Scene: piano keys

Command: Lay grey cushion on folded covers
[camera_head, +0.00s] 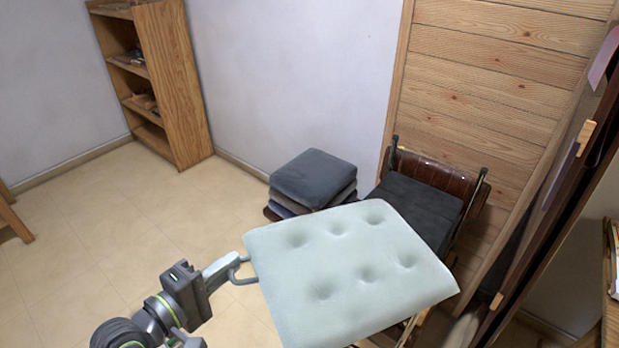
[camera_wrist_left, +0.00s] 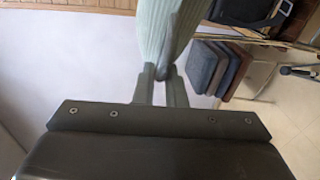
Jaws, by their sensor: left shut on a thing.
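A pale grey-green tufted cushion (camera_head: 345,270) is held up in the foreground of the head view, in front of the chair. My left gripper (camera_head: 236,268) is shut on a loop at its left edge. In the left wrist view the fingertips (camera_wrist_left: 163,80) meet on the cushion's (camera_wrist_left: 160,30) near edge. A stack of dark grey-blue folded covers (camera_head: 313,178) sits on the floor by the wall, beyond the cushion and apart from it. The stack also shows in the left wrist view (camera_wrist_left: 215,68). My right gripper cannot be made out in either view.
A chair with a dark seat (camera_head: 412,208) stands right of the stack, partly hidden by the cushion. A wooden bookshelf (camera_head: 178,90) stands at the back left. Wooden panelling (camera_head: 490,90) covers the wall behind the chair. The tiled floor (camera_head: 130,220) at left is clear.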

